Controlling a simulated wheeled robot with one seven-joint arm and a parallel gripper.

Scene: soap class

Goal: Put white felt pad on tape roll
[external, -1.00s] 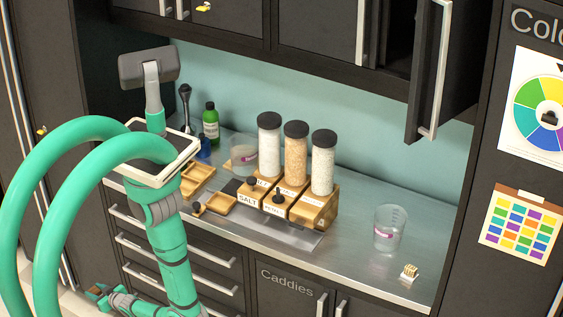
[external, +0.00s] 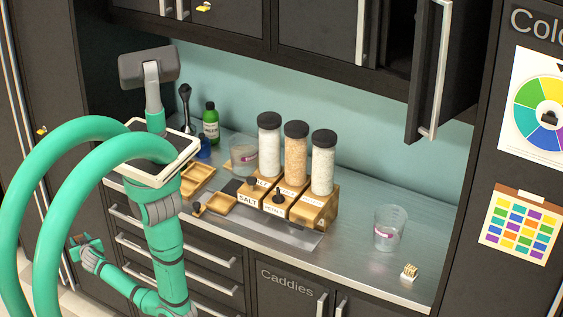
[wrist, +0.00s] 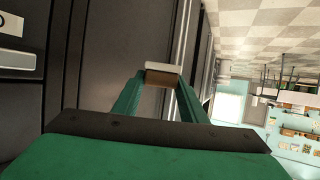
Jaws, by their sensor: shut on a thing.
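My gripper (wrist: 162,80) is shut on a small block in the wrist view, with a white face on top and a brown lower part. I take it to be the white felt pad (wrist: 163,67); it sits between the two green fingertips. In the external view my gripper (external: 78,241) is at the lower left, in front of the drawers and below the counter top. The held piece is too small to make out there. I cannot make out a tape roll in either view.
The steel counter (external: 352,253) carries a wooden caddy (external: 318,206) with tall jars, a clear beaker (external: 390,229) and a small white-based item (external: 409,274). Wooden trays (external: 220,205) and a green bottle (external: 210,124) stand farther left. An upper cabinet door (external: 428,80) hangs open.

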